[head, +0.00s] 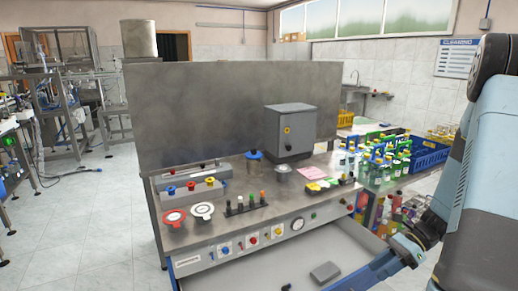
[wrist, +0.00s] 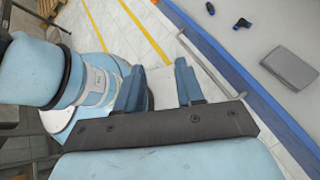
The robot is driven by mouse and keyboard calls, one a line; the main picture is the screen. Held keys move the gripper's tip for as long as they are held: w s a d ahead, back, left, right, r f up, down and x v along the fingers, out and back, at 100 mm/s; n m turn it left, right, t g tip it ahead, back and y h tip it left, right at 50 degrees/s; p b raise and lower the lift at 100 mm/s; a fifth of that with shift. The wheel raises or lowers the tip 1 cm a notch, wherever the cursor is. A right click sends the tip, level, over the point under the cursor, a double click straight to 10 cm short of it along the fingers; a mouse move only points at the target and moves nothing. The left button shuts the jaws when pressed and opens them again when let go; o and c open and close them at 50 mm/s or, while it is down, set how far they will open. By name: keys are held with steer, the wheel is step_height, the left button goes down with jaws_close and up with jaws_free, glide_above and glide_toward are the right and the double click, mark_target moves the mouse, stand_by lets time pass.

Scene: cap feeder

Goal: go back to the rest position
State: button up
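My gripper (wrist: 160,82) shows in the wrist view with its two blue fingers apart and nothing held between them. Pale floor shows behind the fingers. In the head view my gripper (head: 405,250) hangs low at the right, by the right front corner of the open drawer (head: 375,272); its fingers are hard to make out there. In the wrist view a bar handle (wrist: 213,66) runs along the drawer's blue front, to the right of the fingers and apart from them.
A grey flat box (head: 325,271) lies in the drawer, with small dark-blue parts (wrist: 242,23) near it. The steel workbench (head: 240,222) carries a grey cabinet (head: 290,130), buttons and cups. Green bottles (head: 380,165) and a blue crate (head: 428,157) stand at the right.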

steer(key=s+a+r+n+t+h, duration=0.2)
steer(key=r+n, duration=0.4)
steer(key=r, duration=0.3)
steer(key=s+a+r+n+t+h, duration=0.3)
steer(key=s+a+r+n+h, duration=0.2)
steer(key=r, duration=0.5)
steer(key=s+a+r+n+t+h, duration=0.3)
steer(key=r+n+h, duration=0.1)
steer(key=r+n, duration=0.4)
step_height(320, 180, up, 2)
steer(key=shift+s+a+r+n, duration=0.15)
steer(key=shift+s+a+n, duration=0.1)
steer(key=shift+s+n, duration=0.05)
